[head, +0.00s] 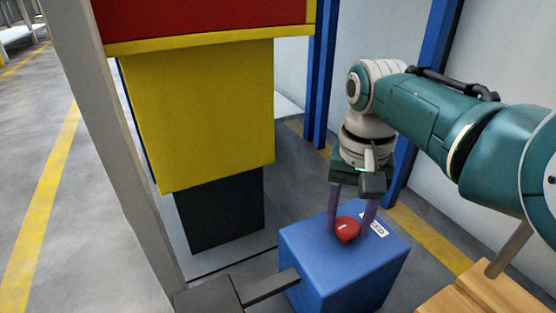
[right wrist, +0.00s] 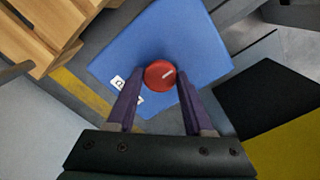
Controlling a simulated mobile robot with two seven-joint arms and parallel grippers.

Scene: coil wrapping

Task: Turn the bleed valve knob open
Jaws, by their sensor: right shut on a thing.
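The bleed valve knob (head: 347,229) is a round red knob with a short white mark, on top of a blue box (head: 345,278). In the right wrist view the fingers (right wrist: 160,80) flank the knob. A white label with dark lettering (head: 374,224) lies beside the knob, partly covered by a finger. My left gripper is not in view.
A yellow and black block column (head: 205,115) stands left of the blue box, under a red panel with a yellow edge (head: 200,20). A grey bar (head: 270,286) meets the box's left side. A wooden slatted surface (head: 485,292) is at lower right. Blue posts (head: 320,80) stand behind.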

